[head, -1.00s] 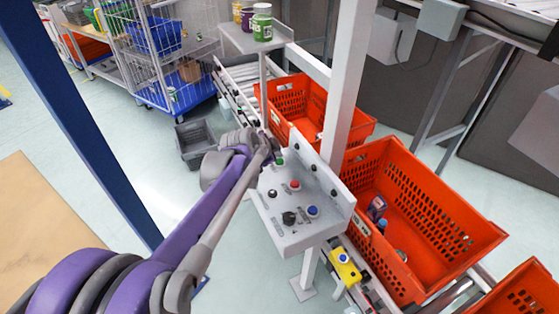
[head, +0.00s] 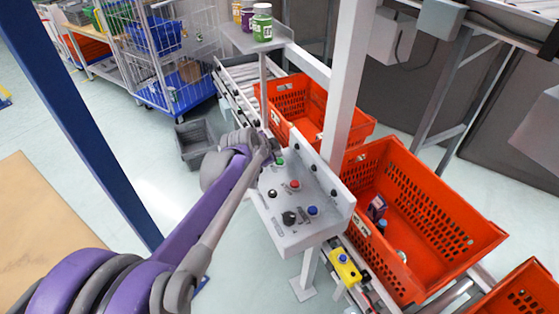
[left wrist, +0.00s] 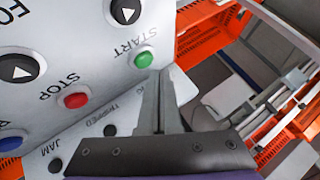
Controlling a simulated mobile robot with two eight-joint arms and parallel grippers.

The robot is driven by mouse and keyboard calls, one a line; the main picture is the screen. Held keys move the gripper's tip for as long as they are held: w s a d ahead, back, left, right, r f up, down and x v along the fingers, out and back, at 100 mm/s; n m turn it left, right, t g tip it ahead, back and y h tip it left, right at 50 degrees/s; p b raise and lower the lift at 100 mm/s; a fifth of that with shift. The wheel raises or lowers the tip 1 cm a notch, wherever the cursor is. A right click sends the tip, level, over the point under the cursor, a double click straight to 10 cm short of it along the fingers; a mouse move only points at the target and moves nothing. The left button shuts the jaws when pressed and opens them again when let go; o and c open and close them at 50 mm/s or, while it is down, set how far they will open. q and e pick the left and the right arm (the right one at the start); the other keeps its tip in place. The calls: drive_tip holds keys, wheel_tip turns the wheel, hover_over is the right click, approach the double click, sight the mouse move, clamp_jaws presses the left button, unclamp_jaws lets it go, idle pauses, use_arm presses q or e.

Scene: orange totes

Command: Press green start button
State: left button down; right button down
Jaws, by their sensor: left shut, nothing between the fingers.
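The green start button (head: 280,161) sits at the far end of the white control panel (head: 262,216). In the left wrist view the green button (left wrist: 144,60) lies under the word START, next to the red stop button (left wrist: 76,100). My left gripper (head: 277,152) is shut and empty, right by the green button. In the left wrist view its closed fingertips (left wrist: 160,75) are just beside and below the button. I cannot tell whether they touch it. My right gripper is not in view.
The panel also carries a red button (head: 295,185), a blue button (head: 313,210) and black knobs. Orange totes (head: 420,225) stand on the conveyor to the right. A white post (head: 347,80) rises behind the panel. A grey crate (head: 195,143) is on the floor.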

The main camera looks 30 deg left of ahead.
use_arm(q)
drive_tip(key=shift+f, duration=0.1)
drive_tip(key=shift+f, duration=0.35)
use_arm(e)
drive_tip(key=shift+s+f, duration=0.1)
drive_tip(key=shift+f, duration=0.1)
use_arm(q)
drive_tip(key=shift+f+b, duration=0.4)
drive_tip(key=shift+f, duration=0.05)
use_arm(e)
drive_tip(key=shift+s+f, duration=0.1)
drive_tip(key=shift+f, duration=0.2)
use_arm(q)
drive_tip(key=shift+r, duration=0.15)
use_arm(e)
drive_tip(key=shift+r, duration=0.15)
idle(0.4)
use_arm(q)
drive_tip(key=shift+r+p, duration=0.6)
drive_tip(key=shift+r, duration=0.1)
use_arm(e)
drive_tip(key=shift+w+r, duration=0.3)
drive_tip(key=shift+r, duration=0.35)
use_arm(q)
drive_tip(key=shift+r, duration=0.1)
